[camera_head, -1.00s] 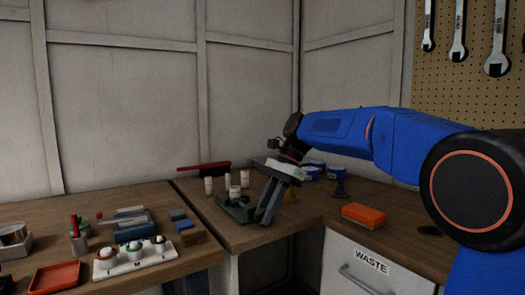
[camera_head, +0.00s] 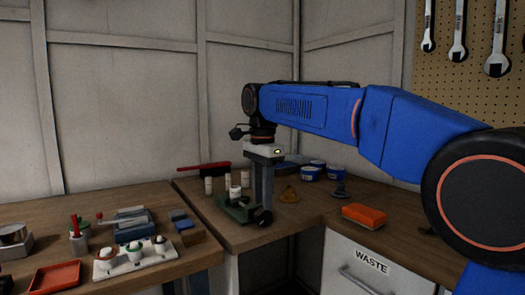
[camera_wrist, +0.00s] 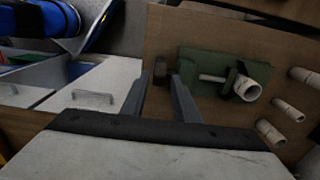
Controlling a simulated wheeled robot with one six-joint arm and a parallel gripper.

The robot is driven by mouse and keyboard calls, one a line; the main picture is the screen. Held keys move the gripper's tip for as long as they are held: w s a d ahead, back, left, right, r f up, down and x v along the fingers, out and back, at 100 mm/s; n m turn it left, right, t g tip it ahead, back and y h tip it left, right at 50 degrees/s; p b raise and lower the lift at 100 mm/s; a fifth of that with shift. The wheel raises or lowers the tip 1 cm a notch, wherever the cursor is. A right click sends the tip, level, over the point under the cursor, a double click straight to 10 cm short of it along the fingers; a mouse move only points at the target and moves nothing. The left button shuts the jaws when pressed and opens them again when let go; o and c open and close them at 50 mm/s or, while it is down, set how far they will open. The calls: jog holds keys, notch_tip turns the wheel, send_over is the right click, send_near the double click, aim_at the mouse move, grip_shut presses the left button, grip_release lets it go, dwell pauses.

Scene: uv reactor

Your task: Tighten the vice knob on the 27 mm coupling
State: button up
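The green vice (camera_head: 229,203) stands on the wooden bench with a white coupling (camera_head: 235,192) held upright in it. In the wrist view the vice (camera_wrist: 196,57) lies ahead and to the right, its coupling (camera_wrist: 247,88) in the jaws. The dark vice knob (camera_wrist: 161,70) appears between my fingertips, at the vice's near end; it also shows in the head view (camera_head: 263,216). My gripper (camera_wrist: 160,78) is open and points down, one finger on each side of the knob. I cannot tell whether either finger touches it.
Several loose white couplings (camera_wrist: 288,109) stand beside the vice. An orange box (camera_head: 364,215) lies to the right, above the WASTE drawer (camera_head: 370,263).

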notch_tip(320, 180, up, 12)
jog(key=shift+r, duration=0.2)
dwell(0.4)
